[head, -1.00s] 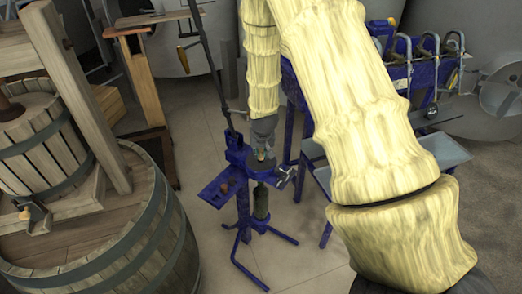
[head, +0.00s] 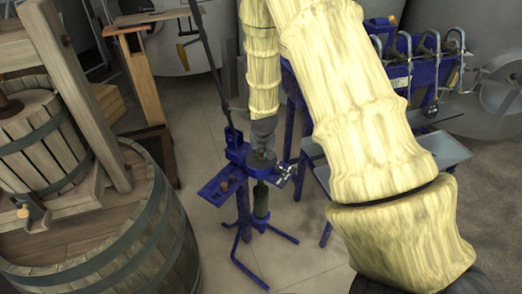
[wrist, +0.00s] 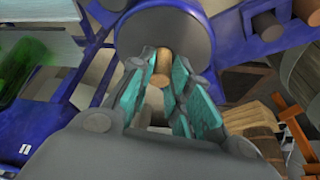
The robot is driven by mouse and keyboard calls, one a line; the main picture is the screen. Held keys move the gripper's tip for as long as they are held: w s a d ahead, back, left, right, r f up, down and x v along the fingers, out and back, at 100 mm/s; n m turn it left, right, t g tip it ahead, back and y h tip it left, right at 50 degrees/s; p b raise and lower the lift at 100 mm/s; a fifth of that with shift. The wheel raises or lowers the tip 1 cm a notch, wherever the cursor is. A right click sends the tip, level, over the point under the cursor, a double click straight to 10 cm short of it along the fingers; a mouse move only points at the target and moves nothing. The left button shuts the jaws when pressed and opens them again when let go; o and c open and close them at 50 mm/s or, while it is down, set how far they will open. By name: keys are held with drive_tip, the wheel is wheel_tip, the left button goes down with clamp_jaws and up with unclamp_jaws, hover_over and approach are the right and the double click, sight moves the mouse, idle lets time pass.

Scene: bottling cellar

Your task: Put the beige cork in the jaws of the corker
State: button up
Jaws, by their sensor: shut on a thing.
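The beige cork (wrist: 162,68) is held between the teal-padded fingertips of my gripper (wrist: 158,85) in the wrist view. My gripper (head: 263,158) is shut on it, at the head of the blue corker (head: 238,153) in the head view. The corker's round grey part (wrist: 190,38) is right beyond the cork in the wrist view. I cannot tell whether the cork touches it or sits in the jaws. A green bottle (head: 261,200) stands upright in the corker, below the head.
The corker's long lever (head: 208,75) rises behind. A barrel (head: 115,235) stands left; a blue bench (head: 440,150) stands right.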

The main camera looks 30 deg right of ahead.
drive_tip(key=shift+f, duration=0.45)
idle(0.4)
drive_tip(key=o, duration=0.7)
drive_tip(key=v, duration=1.2)
drive_tip(key=shift+f, duration=0.1)
